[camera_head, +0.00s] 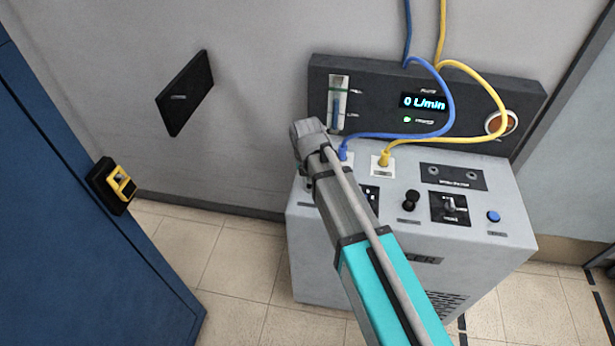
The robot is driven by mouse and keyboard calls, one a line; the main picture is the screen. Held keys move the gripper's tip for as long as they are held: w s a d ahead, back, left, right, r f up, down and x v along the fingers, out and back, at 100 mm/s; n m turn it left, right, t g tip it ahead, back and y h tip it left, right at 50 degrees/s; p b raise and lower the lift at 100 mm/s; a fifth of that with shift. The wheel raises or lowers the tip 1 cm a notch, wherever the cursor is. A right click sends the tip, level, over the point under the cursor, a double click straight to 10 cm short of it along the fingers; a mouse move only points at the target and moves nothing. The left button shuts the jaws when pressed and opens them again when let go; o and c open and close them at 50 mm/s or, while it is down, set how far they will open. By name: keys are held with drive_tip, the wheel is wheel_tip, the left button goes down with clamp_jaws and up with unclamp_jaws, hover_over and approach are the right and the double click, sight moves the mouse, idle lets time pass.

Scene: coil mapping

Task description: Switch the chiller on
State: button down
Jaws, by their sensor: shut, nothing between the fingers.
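The chiller (375,255) is a light grey cabinet with a dark back panel (470,88). Its display (423,102) reads 0 L/min, with a small green light (407,119) below. The top carries a black knob (411,198), a lever switch on a black plate (449,207) and a blue button (493,216). A round orange part (501,123) sits at the panel's right. My arm crosses the cabinet's left part. My gripper (311,184) is mostly hidden by my wrist, with small dark parts showing; it is shut and empty. I cannot tell its height above the top.
A blue hose (451,112) and a yellow hose (503,105) loop over the chiller's top. A black wall plate (186,94) is at left. A blue door or cabinet (70,200) with a black-and-yellow latch (119,184) stands further left. Tiled floor (240,262) lies between.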

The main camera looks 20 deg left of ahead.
drive_tip(key=s, duration=0.1)
drive_tip(key=s+d+r+p, duration=0.1)
drive_tip(key=shift+s+r, duration=0.3)
drive_tip(key=shift+s, duration=0.05)
drive_tip(key=shift+a+r+p, duration=0.15)
drive_tip(key=shift+r+p, duration=0.2)
drive_tip(key=shift+p, duration=0.15)
drive_tip(key=w+a+r+p, duration=0.1)
drive_tip(key=w+r+p, duration=0.5)
drive_tip(key=shift+w+a+r, duration=0.15)
drive_tip(key=shift+w+a, duration=0.1)
drive_tip(key=shift+a, duration=0.05)
drive_tip(key=d+m, duration=1.9)
drive_tip(key=d, duration=0.5)
drive_tip(key=s+d+m, duration=0.3)
drive_tip(key=d+m, duration=0.6)
drive_tip(key=d, duration=0.1)
drive_tip(key=s+d+m+g, duration=0.1)
drive_tip(key=s+d+m, duration=0.3)
drive_tip(key=d+m, duration=0.6)
drive_tip(key=shift+d+m, duration=0.3)
